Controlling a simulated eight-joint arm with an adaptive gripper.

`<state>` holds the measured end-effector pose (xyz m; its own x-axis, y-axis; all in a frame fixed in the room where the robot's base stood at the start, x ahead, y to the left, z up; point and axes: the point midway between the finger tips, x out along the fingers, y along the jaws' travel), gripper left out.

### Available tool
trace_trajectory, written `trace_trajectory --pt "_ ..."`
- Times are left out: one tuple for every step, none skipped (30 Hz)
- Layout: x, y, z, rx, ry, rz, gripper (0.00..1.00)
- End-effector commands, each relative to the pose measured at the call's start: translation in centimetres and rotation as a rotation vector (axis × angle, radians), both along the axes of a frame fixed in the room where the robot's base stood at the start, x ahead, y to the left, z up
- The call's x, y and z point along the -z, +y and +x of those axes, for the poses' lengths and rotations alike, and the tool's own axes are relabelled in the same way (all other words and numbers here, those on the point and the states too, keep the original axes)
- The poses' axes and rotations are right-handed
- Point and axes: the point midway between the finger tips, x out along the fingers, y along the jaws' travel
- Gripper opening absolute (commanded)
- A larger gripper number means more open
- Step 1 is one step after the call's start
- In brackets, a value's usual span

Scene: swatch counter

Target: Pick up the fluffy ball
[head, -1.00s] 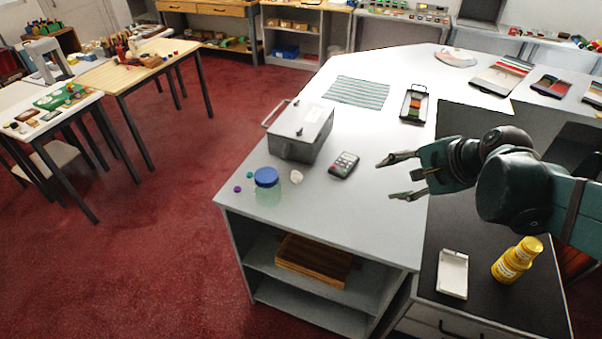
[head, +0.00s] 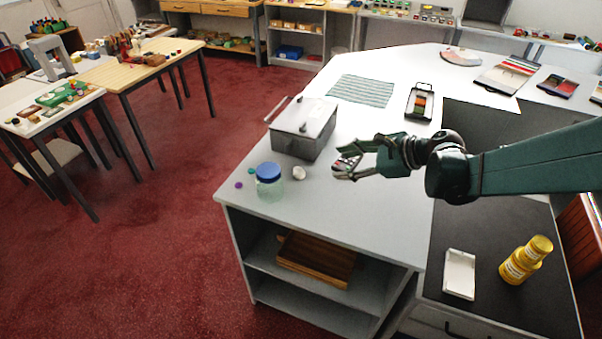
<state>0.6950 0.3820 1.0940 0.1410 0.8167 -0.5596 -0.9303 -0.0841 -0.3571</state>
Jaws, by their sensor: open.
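A small whitish round ball (head: 299,173), likely the fluffy ball, rests on the grey counter. It lies just right of a clear jar with a blue lid (head: 269,179) and in front of a grey metal box (head: 302,131). My gripper (head: 336,161) is open and empty, with its fingers pointing left, to the right of the ball. I cannot tell the fingers' height above the counter.
A striped cloth (head: 361,90) and a dark tray (head: 420,102) lie farther back. A white tray (head: 459,274) and a yellow bottle (head: 525,260) stand on the dark surface at right.

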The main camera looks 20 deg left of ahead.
Motion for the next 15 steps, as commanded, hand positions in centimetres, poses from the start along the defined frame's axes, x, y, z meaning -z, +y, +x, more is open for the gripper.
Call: trace_trajectory --pt "0.8 0.8 0.4 0.003 0.026 0.019 0.44" --pt "1.1 1.3 0.5 0.006 0.045 0.033 0.44" --pt "1.6 1.9 0.7 0.01 0.069 0.048 0.44" --pt "1.9 2.3 0.8 0.013 0.088 0.061 0.44" --pt "2.3 2.8 0.9 0.015 0.107 0.073 0.44" --pt "2.7 3.4 1.1 0.019 0.131 0.089 0.44" --pt "3.1 3.8 1.2 0.022 0.15 0.101 0.44" --pt "3.5 4.2 1.4 0.025 0.168 0.113 0.44" --pt "3.9 4.8 1.5 0.028 0.194 0.129 0.44" --pt "4.3 5.2 1.6 0.029 0.211 0.139 0.44" --pt "4.6 5.6 1.6 0.03 0.23 0.15 0.44" --pt "5.1 6.1 1.7 0.032 0.253 0.164 0.44" --pt "5.4 6.4 1.8 0.033 0.27 0.172 0.44" --pt "5.6 6.8 1.8 0.034 0.285 0.182 0.44" --pt "6.0 7.2 1.9 0.036 0.303 0.193 0.44"
